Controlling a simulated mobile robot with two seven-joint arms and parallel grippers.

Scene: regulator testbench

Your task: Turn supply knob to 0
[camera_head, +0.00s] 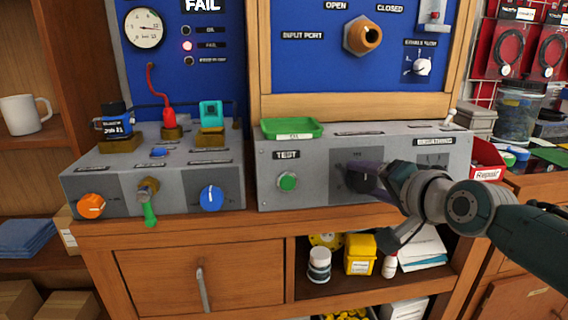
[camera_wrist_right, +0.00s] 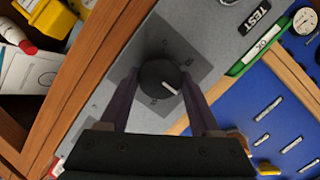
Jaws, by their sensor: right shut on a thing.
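A round black knob (camera_head: 357,180) sits on a dark plate on the front of the right grey control box. In the right wrist view the knob (camera_wrist_right: 158,82) shows a white pointer line aimed to the lower right. Small markings surround it, too small to read surely. My right gripper (camera_head: 370,179) reaches in from the right and is shut on this knob. In the right wrist view its two dark fingers (camera_wrist_right: 160,88) lie on either side of the knob. The gripper hides part of the knob and its plate in the head view. My left gripper is not in view.
A green TEST button (camera_head: 288,181) is left of the knob, with a green tray (camera_head: 291,128) above. The left box (camera_head: 122,203) has an orange knob (camera_head: 91,206), a green-tipped lever and a blue knob (camera_head: 211,197). An open shelf with bottles lies below.

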